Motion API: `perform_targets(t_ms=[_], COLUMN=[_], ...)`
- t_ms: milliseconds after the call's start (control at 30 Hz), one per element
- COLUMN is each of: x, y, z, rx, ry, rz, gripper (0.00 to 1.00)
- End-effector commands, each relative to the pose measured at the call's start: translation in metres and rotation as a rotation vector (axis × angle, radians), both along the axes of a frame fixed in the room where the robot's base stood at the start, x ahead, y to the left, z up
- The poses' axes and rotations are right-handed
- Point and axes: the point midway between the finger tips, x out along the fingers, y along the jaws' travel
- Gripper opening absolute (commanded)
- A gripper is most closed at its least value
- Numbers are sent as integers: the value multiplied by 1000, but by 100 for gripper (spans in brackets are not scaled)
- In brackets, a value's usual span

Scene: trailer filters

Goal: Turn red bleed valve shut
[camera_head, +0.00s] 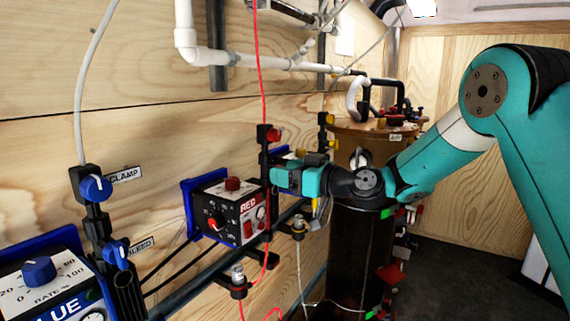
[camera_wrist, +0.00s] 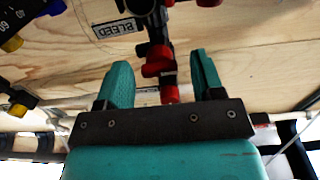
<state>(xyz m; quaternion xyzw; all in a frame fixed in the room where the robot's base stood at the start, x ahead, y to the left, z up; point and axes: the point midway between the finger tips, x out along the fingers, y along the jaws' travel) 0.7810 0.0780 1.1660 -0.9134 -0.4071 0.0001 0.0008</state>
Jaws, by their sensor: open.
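The red bleed valve (camera_wrist: 157,62) shows in the wrist view on a black upright fitting, beside an upside-down "BLEED" label (camera_wrist: 115,28). My gripper (camera_wrist: 163,72) is open, with one teal finger on each side of the red valve. Gaps show between the fingers and the valve; whether either finger touches it I cannot tell. In the head view my gripper (camera_head: 277,179) is at the black column on the red line, below a red upper knob (camera_head: 273,135). There the gripper hides the bleed valve.
The red control box (camera_head: 232,209) is just left of my gripper. A yellow valve column (camera_head: 328,130) and a brown-topped cylinder (camera_head: 375,130) stand behind it. Blue valves (camera_head: 97,188) are at the left. Red tubing (camera_head: 261,70) runs vertically. Dark floor (camera_head: 460,265) is clear at right.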

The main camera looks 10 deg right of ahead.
Motion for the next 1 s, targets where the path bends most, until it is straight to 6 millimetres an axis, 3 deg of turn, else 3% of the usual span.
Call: perform_targets(t_ms=[400, 600, 633, 1000], x=[6, 6, 6, 6], y=[6, 6, 6, 6], z=[-1, -1, -1, -1], rx=[0, -1, -1, 89], ry=[1, 1, 1, 99], rz=[-1, -1, -1, -1], gripper=[62, 16, 12, 12])
